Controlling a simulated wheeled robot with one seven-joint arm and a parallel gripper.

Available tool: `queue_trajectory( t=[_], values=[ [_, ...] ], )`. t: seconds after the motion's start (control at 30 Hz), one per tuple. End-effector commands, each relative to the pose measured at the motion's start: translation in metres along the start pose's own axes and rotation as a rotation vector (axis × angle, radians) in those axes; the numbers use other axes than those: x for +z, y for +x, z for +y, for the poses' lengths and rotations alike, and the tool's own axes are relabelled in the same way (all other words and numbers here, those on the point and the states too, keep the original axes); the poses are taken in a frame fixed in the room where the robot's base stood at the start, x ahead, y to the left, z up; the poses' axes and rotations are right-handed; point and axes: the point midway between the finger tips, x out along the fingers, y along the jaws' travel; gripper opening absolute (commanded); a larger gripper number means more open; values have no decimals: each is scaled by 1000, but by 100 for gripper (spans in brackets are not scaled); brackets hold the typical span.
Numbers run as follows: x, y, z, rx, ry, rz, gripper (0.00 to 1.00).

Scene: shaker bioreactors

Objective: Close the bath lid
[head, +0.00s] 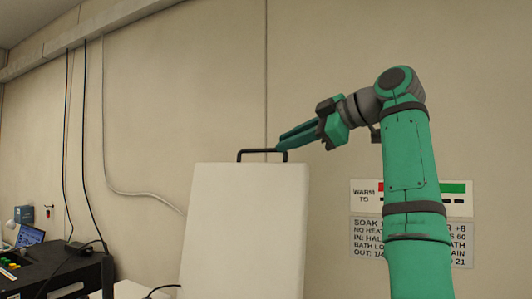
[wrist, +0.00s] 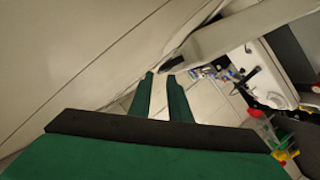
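The bath lid (head: 243,230) is a pale panel standing raised, nearly upright, in the head view. A black bar handle (head: 262,152) is on its top edge. My gripper (head: 280,143) is at the handle's right end, with its green fingers pointing left and slightly down. In the wrist view my gripper (wrist: 161,76) has its two fingers apart with nothing between them. The dark handle (wrist: 172,66) shows just beyond the fingertips, beside the lid's pale edge (wrist: 225,28). I cannot tell whether a finger touches the handle. The bath body is mostly hidden.
A wall sign (head: 411,240) with a red and green strip hangs behind my arm. A dark bench (head: 50,270) with a laptop (head: 29,236) and cables is at the left. The wrist view shows bench items (wrist: 265,75) at the right and a tiled floor below.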

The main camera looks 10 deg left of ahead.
Motion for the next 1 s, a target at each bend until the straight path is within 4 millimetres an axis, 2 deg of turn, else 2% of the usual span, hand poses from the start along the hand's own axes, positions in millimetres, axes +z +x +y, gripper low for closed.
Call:
queue_trajectory(
  t=[0.2, 0.5, 0.9, 0.93, 1.0],
  values=[
    [-1, 40, 0, -2, -1, 1, 17],
    [1, 76, 1, 3, 0, -3, 17],
    [2, 83, 1, 4, 0, -3, 17],
    [2, 83, 1, 4, 0, -3, 15],
    [2, 83, 1, 4, 0, -3, 0]
  ],
)
